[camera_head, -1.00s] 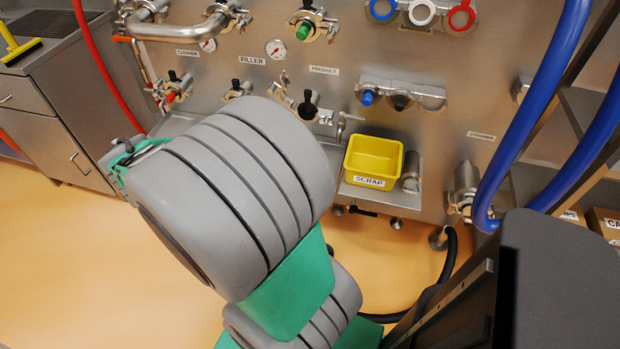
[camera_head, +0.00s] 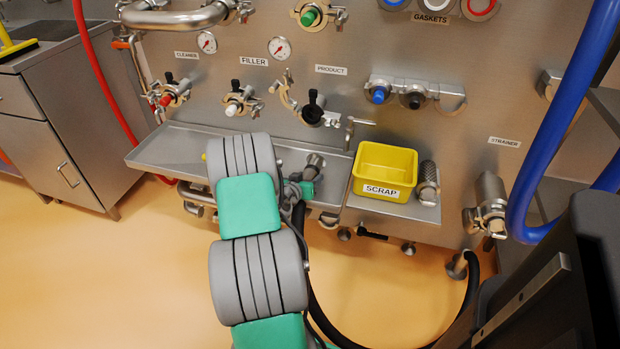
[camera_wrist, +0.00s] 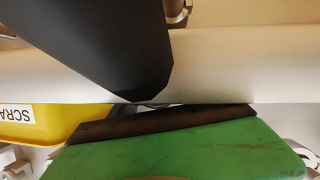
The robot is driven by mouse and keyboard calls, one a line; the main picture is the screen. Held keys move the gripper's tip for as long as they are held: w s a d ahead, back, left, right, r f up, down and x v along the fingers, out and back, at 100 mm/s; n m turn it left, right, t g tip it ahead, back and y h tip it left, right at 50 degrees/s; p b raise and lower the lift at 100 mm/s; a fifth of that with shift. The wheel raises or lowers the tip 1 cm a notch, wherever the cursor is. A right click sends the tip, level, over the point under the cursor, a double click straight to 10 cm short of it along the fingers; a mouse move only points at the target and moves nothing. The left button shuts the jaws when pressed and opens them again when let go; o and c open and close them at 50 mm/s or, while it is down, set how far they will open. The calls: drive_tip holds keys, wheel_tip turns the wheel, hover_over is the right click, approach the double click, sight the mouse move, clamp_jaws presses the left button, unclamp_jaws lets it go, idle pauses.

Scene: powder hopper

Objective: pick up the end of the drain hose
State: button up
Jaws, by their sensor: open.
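The black drain hose (camera_head: 318,312) loops across the floor below the panel, from the pipe at the right to beside my arm. Its left part rises behind my arm toward the shelf's front edge, and I cannot make out its free end. My gripper (camera_head: 304,188) is partly hidden by my arm, close to the shelf edge and the hose's upper stretch. It is open. In the wrist view, a large dark wedge and a scuffed green part fill much of the picture; I cannot tell whether the gripper touches the hose.
A yellow scrap bin (camera_head: 386,170) stands on the metal shelf (camera_head: 170,148), right of my gripper. Valves and gauges line the panel above. A red hose (camera_head: 100,80) hangs at left and a thick blue hose (camera_head: 560,130) at right. The floor at left is clear.

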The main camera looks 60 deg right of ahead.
drive_tip(key=c, duration=1)
drive_tip(key=shift+w+d+r, duration=0.15)
drive_tip(key=shift+r, duration=0.15)
clamp_jaws()
drive_tip(key=shift+r, duration=0.1)
